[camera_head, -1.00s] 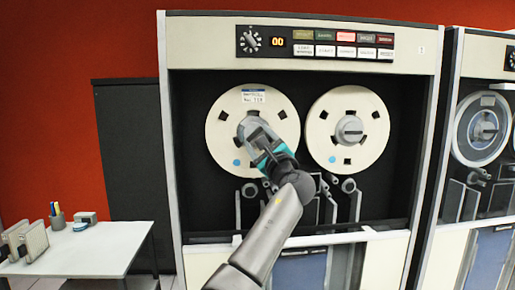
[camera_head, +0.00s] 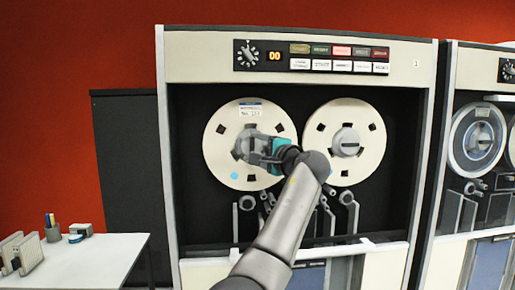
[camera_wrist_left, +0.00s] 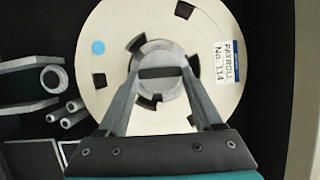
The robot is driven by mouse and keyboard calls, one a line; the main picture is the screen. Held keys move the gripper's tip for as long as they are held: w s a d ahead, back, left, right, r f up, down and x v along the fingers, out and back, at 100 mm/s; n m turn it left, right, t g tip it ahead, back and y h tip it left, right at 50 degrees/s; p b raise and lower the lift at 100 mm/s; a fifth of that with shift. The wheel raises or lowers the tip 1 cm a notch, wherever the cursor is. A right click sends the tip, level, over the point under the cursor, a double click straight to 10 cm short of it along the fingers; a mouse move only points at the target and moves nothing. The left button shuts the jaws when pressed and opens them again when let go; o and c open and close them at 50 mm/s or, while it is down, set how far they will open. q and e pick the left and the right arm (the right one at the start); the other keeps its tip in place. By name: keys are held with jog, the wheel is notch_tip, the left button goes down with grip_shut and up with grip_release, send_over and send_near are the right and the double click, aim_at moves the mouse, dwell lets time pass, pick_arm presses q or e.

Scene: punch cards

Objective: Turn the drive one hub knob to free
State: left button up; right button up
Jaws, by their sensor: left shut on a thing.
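Drive one's left reel (camera_head: 222,165) is cream, with a white label and a blue dot. Its grey hub knob (camera_head: 240,148) is partly hidden by my left gripper (camera_head: 250,149). In the left wrist view the reel (camera_wrist_left: 112,30) fills the middle, its label reading PAYROLL No. 114. The round hub knob with a dark bar across it (camera_wrist_left: 160,72) sits between the two fingers of my left gripper (camera_wrist_left: 161,76). The fingers are shut on the knob, one on each side. My right gripper is not in view.
A second cream reel (camera_head: 318,165) with its own hub knob (camera_head: 346,142) is just right of my left arm. Tape guide rollers (camera_head: 245,203) stand below the reels. A control panel (camera_head: 312,58) is above. A white table (camera_head: 90,262) stands at left, and another drive (camera_head: 477,140) at right.

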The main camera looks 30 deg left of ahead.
pick_arm(q)
jog(key=shift+n, duration=0.3)
dwell(0.4)
jog(key=o, duration=1.4)
jog(key=shift+c, duration=0.2)
jog(key=b+v, duration=0.3)
jog(key=v, duration=1.2)
jog(key=shift+r, duration=0.25)
jog(key=shift+s+d, duration=0.1)
